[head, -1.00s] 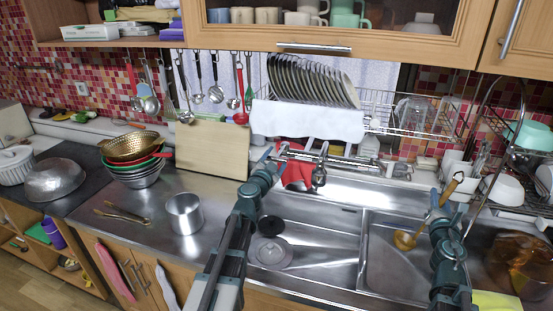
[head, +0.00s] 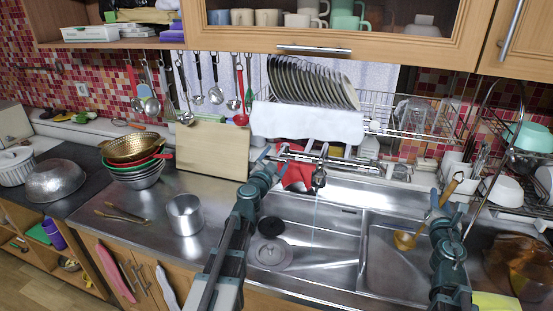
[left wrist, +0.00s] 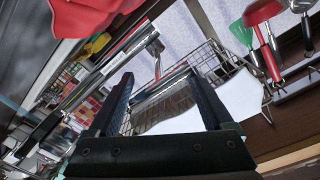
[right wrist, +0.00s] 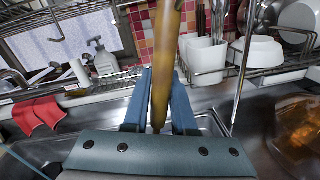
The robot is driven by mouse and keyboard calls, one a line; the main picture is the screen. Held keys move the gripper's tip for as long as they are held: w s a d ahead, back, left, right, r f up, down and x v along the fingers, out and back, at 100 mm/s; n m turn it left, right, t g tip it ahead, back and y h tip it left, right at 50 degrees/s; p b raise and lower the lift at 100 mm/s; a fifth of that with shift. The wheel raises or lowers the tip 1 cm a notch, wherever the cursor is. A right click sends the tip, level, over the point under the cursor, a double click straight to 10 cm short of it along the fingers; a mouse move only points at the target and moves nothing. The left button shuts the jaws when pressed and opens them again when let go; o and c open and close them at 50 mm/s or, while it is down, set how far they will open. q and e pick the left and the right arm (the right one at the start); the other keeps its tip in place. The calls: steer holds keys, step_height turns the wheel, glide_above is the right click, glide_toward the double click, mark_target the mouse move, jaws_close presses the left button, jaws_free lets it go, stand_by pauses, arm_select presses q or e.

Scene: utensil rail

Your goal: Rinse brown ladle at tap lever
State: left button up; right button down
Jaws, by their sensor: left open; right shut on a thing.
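The brown ladle (head: 405,241) is in my right gripper (head: 446,197), which is shut on its handle. Its bowl hangs low over the right sink basin, left of the gripper. In the right wrist view the ladle's handle (right wrist: 164,60) stands upright between the fingers, and the bowl is hidden. The metal tap (head: 319,178) is at the back of the sink, over the left basin. A faint pale vertical streak below its spout looks like water. My left gripper (head: 274,153) is open by the tap's left end. I cannot clearly single out the lever.
A dish rack (head: 410,118) with plates is above the sink. A metal pot (head: 184,214) stands on the left counter. A thin curved metal rod (head: 490,125) rises near my right gripper. A brown transparent bowl (head: 518,262) is at right.

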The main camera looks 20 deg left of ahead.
arm_select(q)
steer(key=s, duration=1.1)
steer(key=shift+s+a, duration=0.3)
steer(key=shift+a, duration=0.1)
